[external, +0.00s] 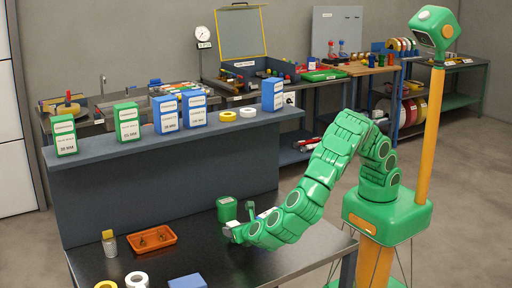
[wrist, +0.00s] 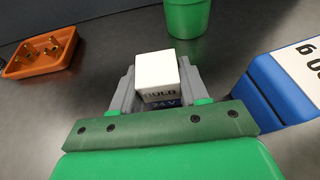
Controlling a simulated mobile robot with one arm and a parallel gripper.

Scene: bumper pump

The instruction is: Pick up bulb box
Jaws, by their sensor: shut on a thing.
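The bulb box (wrist: 158,72) is a small white box with a dark blue lower band; its label reads "BULB" and "24 V" in the wrist view. My gripper (wrist: 157,88) is shut on it, with one grey finger on each side. In the external view my gripper (external: 234,233) is low over the dark front table, just in front of the green cup. The box is small and mostly hard to make out there. I cannot tell whether it touches the table.
A green cup (wrist: 187,18) stands just beyond the box. A blue and white box (wrist: 285,85) is close on the right. An orange tray (external: 151,239) with brass parts lies to the left, beside a small jar (external: 109,244). A raised shelf (external: 180,138) holds several boxes behind.

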